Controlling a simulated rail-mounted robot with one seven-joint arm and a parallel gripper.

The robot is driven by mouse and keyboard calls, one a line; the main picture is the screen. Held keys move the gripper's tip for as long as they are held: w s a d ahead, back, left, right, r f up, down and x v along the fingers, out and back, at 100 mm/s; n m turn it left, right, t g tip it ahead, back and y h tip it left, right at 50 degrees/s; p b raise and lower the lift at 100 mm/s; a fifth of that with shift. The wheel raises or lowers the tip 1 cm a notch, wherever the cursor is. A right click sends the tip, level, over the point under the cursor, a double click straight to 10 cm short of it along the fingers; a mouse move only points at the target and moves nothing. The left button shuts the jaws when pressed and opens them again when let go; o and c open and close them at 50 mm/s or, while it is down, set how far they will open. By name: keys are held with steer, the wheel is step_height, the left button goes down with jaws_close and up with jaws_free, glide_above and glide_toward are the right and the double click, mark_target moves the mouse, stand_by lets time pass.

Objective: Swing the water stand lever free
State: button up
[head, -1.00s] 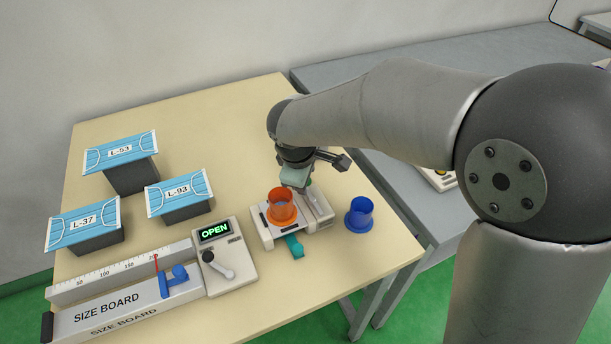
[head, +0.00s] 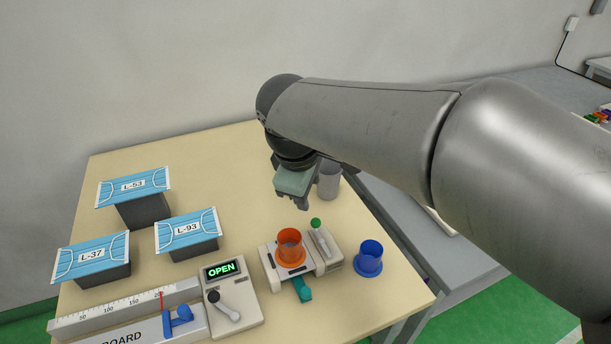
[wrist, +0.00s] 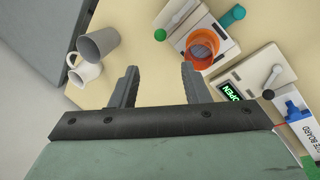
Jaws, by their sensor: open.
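The water stand (head: 272,266) is a small white unit near the table's right side, holding an orange cup (head: 290,252). A teal lever (head: 303,290) sticks out at its front. A pale lever with a green knob (head: 316,223) lies on its right block. In the wrist view the stand shows at upper right, with the orange cup (wrist: 203,44), teal lever (wrist: 232,16) and green knob (wrist: 160,34). My gripper (head: 292,201) is open and empty, above the table behind the stand, apart from both levers. Its fingers (wrist: 159,75) show in the wrist view.
A blue cup (head: 369,257) stands right of the stand. A grey cup (head: 328,182) and a white mug (wrist: 84,72) stand behind. Mask blocks (head: 188,234) stand farther left.

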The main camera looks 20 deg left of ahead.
steer(key=shift+v, duration=1.65)
steer(key=s+d+f+m+g+h, duration=0.1)
steer(key=d+f+m, duration=0.35)
steer(key=d, duration=0.55)
steer(key=s+d+f+m+g, duration=0.1)
steer(key=d+f+m, duration=0.3)
steer(key=d, duration=0.6)
steer(key=s+d+f+m+g+y, duration=0.1)
steer(key=s+d+f+m, duration=0.5)
steer(key=s+d+m, duration=0.3)
steer(key=shift+s+d+g, duration=0.25)
steer(key=shift+d+g, duration=0.05)
steer(key=shift+d, duration=0.25)
